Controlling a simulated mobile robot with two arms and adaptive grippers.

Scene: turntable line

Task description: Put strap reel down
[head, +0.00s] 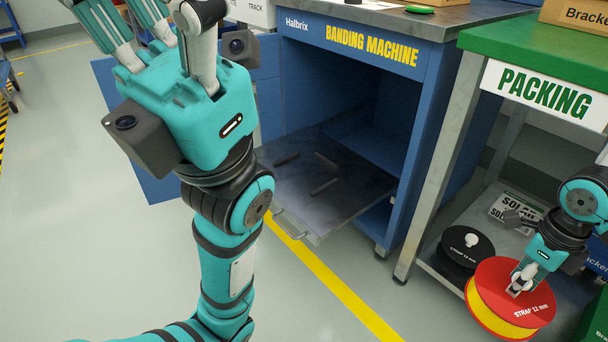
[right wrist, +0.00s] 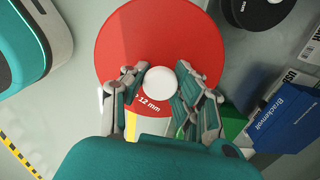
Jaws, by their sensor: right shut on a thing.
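The strap reel (head: 492,305), with a red flange, a yellow wound band and the print "STRAP 12 mm", is at the lower right in the head view. My right gripper (head: 521,284) is shut on its white centre knob (right wrist: 161,80). In the right wrist view the red flange (right wrist: 130,40) fills the middle, with fingers on both sides of the knob. The reel overlaps the front edge of the packing table's lower shelf (head: 452,278); I cannot tell if it touches it. My left gripper (head: 145,20) is raised at the upper left, fingers apart and empty, tips partly cut off.
A black reel (head: 467,246) with a pale knob lies on the lower shelf, just left of and behind the red one.

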